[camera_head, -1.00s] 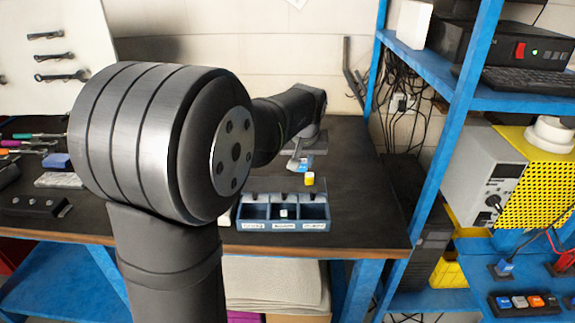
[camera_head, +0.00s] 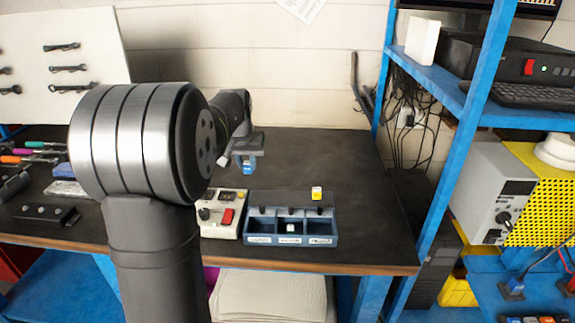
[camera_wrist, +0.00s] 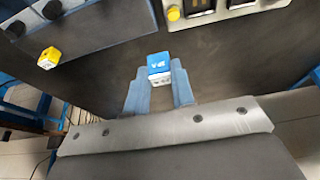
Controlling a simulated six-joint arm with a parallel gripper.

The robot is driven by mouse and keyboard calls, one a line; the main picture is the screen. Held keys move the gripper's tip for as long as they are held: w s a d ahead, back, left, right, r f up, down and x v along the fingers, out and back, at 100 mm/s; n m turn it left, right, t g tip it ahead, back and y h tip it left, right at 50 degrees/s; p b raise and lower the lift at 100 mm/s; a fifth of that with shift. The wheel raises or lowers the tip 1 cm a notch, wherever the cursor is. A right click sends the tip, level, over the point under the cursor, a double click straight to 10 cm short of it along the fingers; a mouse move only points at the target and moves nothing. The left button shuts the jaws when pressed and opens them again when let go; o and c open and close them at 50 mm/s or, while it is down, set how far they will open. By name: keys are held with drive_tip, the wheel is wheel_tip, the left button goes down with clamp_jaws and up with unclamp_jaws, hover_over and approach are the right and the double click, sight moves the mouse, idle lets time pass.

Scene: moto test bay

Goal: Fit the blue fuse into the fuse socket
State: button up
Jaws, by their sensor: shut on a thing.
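My gripper (camera_wrist: 159,88) is shut on the blue fuse (camera_wrist: 159,64), which sticks out beyond the fingertips with its blue, marked face showing. In the head view my gripper (camera_head: 245,157) holds the blue fuse (camera_head: 248,168) above the bench, behind a beige box (camera_head: 205,230). That box has a red switch, a dark knob and dark slots on top. Its edge also shows at the top of the wrist view (camera_wrist: 235,18), apart from the fuse. I cannot tell which slot is the fuse socket.
A blue three-compartment tray (camera_head: 334,226) stands right of the box, with a white-topped piece (camera_head: 291,228) in its middle compartment. A yellow fuse (camera_head: 317,193) is at its back right. Tools lie at the left. The bench's right side is clear.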

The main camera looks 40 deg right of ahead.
drive_tip(key=w+a+f, duration=0.3)
drive_tip(key=w+a, duration=1.1)
drive_tip(key=a, duration=0.1)
drive_tip(key=shift+d+f, duration=0.15)
drive_tip(key=shift+f, duration=1.05)
drive_tip(key=shift+d+f, duration=0.1)
drive_tip(key=shift+f, duration=1.1)
drive_tip(key=shift+f, duration=0.55)
drive_tip(key=o, duration=1)
drive_tip(key=shift+o, duration=0.2)
wheel_tip(320, 180, up, 7)
drive_tip(key=shift+f, duration=3.5)
